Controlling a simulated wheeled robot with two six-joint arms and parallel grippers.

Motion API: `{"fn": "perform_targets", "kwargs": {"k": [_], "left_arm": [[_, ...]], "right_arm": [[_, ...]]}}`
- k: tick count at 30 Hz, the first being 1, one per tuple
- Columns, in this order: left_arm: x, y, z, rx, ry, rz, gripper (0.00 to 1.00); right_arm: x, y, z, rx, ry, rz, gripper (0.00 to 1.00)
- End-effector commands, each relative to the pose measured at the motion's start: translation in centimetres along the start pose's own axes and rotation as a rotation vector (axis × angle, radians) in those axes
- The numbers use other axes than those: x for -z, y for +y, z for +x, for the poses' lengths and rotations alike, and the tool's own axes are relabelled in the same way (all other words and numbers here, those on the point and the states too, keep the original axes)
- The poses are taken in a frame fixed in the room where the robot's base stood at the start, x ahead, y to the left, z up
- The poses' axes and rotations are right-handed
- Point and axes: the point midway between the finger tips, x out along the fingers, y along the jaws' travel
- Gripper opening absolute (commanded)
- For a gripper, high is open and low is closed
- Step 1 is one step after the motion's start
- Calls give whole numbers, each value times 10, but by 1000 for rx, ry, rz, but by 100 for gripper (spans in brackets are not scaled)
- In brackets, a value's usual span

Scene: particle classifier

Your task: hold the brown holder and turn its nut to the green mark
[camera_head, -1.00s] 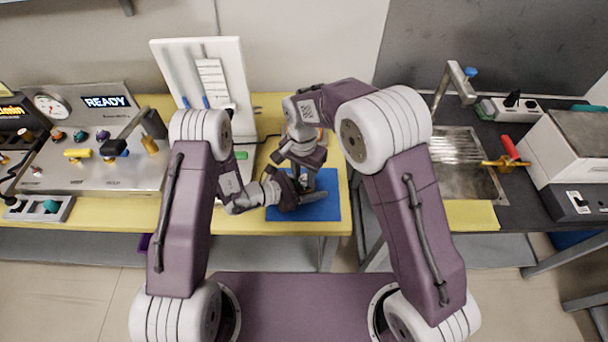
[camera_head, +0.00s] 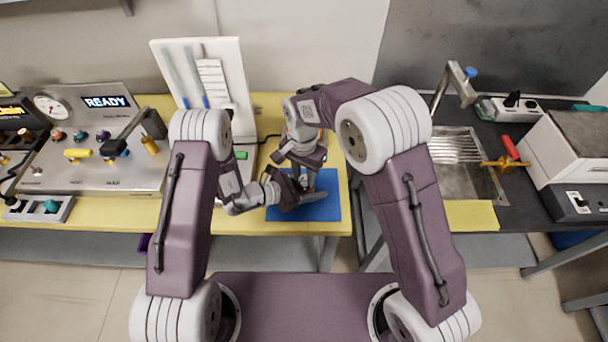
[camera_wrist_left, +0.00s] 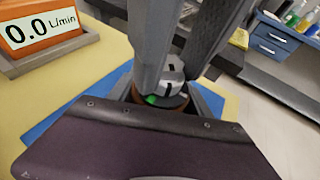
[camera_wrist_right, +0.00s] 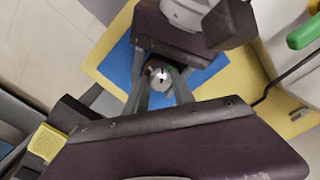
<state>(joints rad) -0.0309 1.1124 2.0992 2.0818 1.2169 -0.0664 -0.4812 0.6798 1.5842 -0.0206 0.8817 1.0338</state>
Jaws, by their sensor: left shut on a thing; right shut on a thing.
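The brown holder (camera_wrist_left: 178,102) stands over the blue mat (camera_head: 328,209), with a round metal nut (camera_wrist_left: 172,74) on top. A green mark (camera_wrist_left: 151,99) shows on the holder's rim, below the nut in the left wrist view. My left gripper (camera_head: 308,194) is shut on the holder from the side, low over the mat. My right gripper (camera_head: 307,178) reaches down from above and is shut on the nut, which also shows between its fingers in the right wrist view (camera_wrist_right: 159,79). The fingers hide part of the nut, and I cannot tell whether its dark marking lines up with the green mark.
An orange meter (camera_wrist_left: 42,29) reading 0.0 L/min stands close by on the yellow table. A white upright panel (camera_head: 230,80) is behind, and a control console (camera_head: 90,135) reading READY is at the left. A sink (camera_head: 462,165) is at the right.

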Motion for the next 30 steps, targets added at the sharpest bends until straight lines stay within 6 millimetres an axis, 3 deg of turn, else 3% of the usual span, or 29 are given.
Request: {"fn": "perform_targets", "kwargs": {"k": [4, 5, 6, 17, 30], "left_arm": [[6, 0, -1, -4, 15, -13, 0], [6, 0, -1, -4, 15, -14, 0], [6, 0, -1, -4, 15, -14, 0], [6, -1, 0, -1, 15, -11, 0], [6, -1, 0, 0, 15, -10, 0]], "right_arm": [[1, 3, 0, -7, 1, 0, 0], [1, 3, 0, -7, 1, 0, 36], [1, 3, 0, -8, 1, 0, 39], [1, 0, -8, 0, 2, 0, 39], [1, 2, -107, 1, 2, 0, 39]]}}
